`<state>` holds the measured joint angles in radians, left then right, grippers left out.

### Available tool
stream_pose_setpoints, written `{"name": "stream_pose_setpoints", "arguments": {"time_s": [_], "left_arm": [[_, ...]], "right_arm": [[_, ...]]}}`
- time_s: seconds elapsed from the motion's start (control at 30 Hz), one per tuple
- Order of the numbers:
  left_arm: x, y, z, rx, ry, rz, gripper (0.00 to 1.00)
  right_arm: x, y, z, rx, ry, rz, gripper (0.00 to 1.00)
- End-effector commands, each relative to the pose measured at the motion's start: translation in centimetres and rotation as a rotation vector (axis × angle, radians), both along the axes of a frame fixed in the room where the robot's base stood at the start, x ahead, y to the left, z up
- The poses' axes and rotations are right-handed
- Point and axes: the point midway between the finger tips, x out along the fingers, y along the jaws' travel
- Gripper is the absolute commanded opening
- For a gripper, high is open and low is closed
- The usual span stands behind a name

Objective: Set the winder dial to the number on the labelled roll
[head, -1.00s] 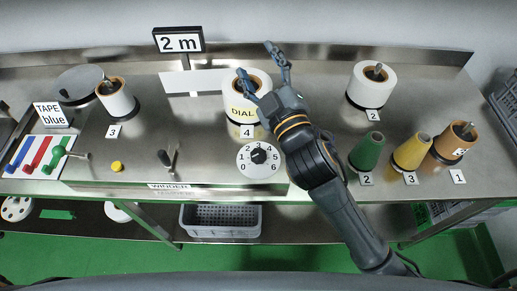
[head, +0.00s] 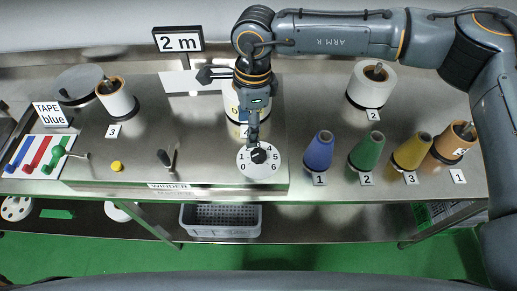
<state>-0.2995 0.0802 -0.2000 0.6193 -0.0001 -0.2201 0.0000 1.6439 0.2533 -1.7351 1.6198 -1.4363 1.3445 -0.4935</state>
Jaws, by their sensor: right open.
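The white dial (head: 244,168) with its black knob (head: 259,156) is at the right of the winder's front. Digits 0, 1, 5 and 6 show; the upper digits are hidden by my gripper, and I cannot tell where the knob points. My right gripper (head: 256,144) is open and points down over the knob. I cannot tell whether it touches the knob. My left gripper is not in view.
A sign (head: 179,40) reads 2 m. Another white roll (head: 372,84) with card 2 stands at right. Blue (head: 318,151), green (head: 367,153) and yellow (head: 411,152) cones stand right of the winder. A black lever (head: 169,158) and yellow button (head: 117,166) are left of the dial.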

Motion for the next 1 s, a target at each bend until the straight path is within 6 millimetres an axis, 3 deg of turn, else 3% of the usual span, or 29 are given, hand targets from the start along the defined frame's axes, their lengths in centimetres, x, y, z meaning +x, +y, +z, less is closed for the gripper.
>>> {"name": "stream_pose_setpoints", "arguments": {"time_s": [0.1, 0.27, 0.7, 1.0], "left_arm": [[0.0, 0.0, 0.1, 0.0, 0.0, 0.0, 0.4], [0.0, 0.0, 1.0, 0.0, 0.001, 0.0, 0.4], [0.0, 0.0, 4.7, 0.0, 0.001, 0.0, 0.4], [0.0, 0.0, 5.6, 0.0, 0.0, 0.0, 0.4]], "right_arm": [[1.6, -2.1, 0.5, -0.082, -0.046, -0.004, 0.63], [1.8, -2.5, -0.8, -0.097, -0.05, -0.005, 0.63], [1.7, -2.4, -9.7, -0.093, -0.048, -0.004, 0.63], [1.7, -2.3, -12.9, -0.091, -0.05, -0.004, 0.63]]}}
